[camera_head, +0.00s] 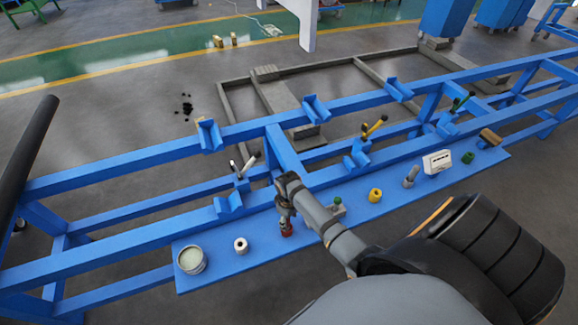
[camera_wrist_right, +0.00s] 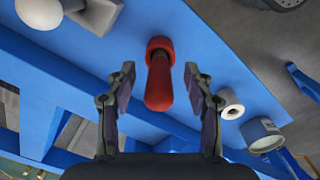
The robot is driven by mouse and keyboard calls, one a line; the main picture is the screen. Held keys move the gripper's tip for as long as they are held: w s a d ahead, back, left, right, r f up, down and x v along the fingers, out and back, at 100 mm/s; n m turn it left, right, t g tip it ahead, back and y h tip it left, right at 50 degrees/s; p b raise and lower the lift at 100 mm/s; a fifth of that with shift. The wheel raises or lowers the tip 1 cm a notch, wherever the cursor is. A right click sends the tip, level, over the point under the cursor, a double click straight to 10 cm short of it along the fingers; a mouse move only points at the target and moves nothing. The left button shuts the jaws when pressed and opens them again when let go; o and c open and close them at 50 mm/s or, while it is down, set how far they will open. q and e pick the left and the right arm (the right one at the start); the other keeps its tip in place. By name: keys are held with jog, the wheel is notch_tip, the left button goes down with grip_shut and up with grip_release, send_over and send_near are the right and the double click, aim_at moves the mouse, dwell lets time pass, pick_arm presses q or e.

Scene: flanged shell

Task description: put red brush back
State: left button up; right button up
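The red brush (camera_head: 286,229) is at the blue shelf board, just below my right gripper (camera_head: 285,205) in the head view. In the right wrist view the red brush (camera_wrist_right: 159,85) shows as a rounded red handle with a wider red ring at its far end. My right gripper (camera_wrist_right: 159,70) is open, with one finger on each side of the handle and a visible gap to both. Whether the ring is part of the brush or a separate holder, I cannot tell. My left gripper is not in view.
The blue board (camera_head: 310,235) also carries a white tin (camera_head: 191,260), a white roll (camera_head: 241,245), a yellow roll (camera_head: 375,195), a white box (camera_head: 437,161) and a green roll (camera_head: 468,157). Behind it, blue rails hold brackets with several handled tools (camera_head: 375,127).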

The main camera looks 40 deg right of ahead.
notch_tip(320, 180, up, 12)
dwell(0.6)
jog(key=shift+a, duration=0.1)
